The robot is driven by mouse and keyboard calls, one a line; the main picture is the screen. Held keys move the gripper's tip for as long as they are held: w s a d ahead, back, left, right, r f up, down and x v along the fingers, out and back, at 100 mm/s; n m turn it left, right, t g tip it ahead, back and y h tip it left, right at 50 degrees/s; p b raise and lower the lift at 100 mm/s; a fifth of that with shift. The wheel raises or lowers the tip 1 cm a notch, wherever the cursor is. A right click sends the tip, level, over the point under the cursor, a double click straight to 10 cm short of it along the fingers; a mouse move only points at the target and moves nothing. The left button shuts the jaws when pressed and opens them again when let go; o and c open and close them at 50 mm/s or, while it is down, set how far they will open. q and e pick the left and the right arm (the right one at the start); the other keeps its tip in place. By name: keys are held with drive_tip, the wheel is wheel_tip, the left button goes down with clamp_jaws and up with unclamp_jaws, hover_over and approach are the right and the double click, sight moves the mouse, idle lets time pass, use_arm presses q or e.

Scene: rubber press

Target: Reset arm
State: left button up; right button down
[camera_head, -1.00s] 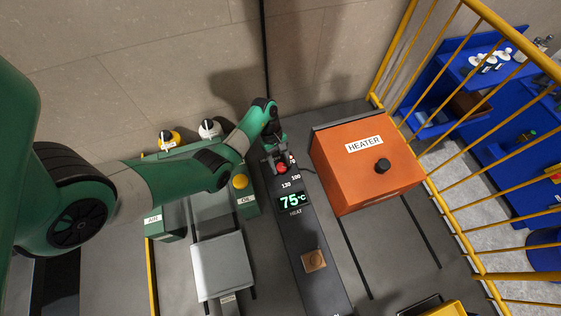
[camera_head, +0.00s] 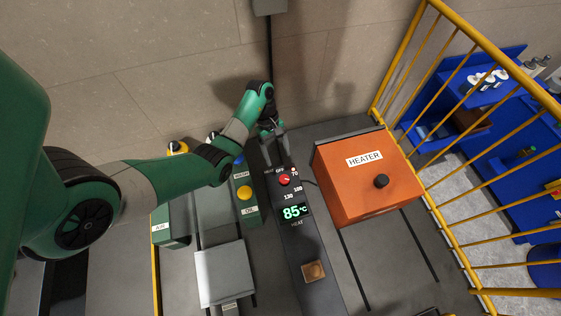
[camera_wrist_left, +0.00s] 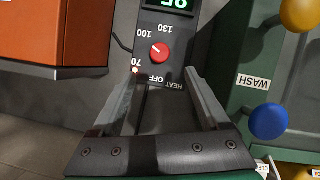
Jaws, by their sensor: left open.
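My left gripper (camera_head: 273,150) is open and empty just beyond the far end of the black heat panel (camera_head: 313,252). The red dial (camera_head: 284,180) on the panel stands clear of the fingers, and the display (camera_head: 295,212) reads 85°C. In the left wrist view, the two fingers of the gripper (camera_wrist_left: 165,85) are spread apart, with the red dial (camera_wrist_left: 159,52) ahead of their tips, not touched. The dial's mark points toward the 70 to 100 side, and a small light glows by the 70. My right gripper is not in view.
The orange heater box (camera_head: 345,195) stands right of the panel. Green units with a yellow button (camera_head: 244,193) and a blue button (camera_head: 239,159) stand to its left. A yellow railing (camera_head: 470,250) borders the right side. The wall lies behind the gripper.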

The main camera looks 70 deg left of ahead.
use_arm(q)
drive_tip(key=shift+a+r, duration=0.15)
drive_tip(key=shift+r, duration=0.2)
idle(0.3)
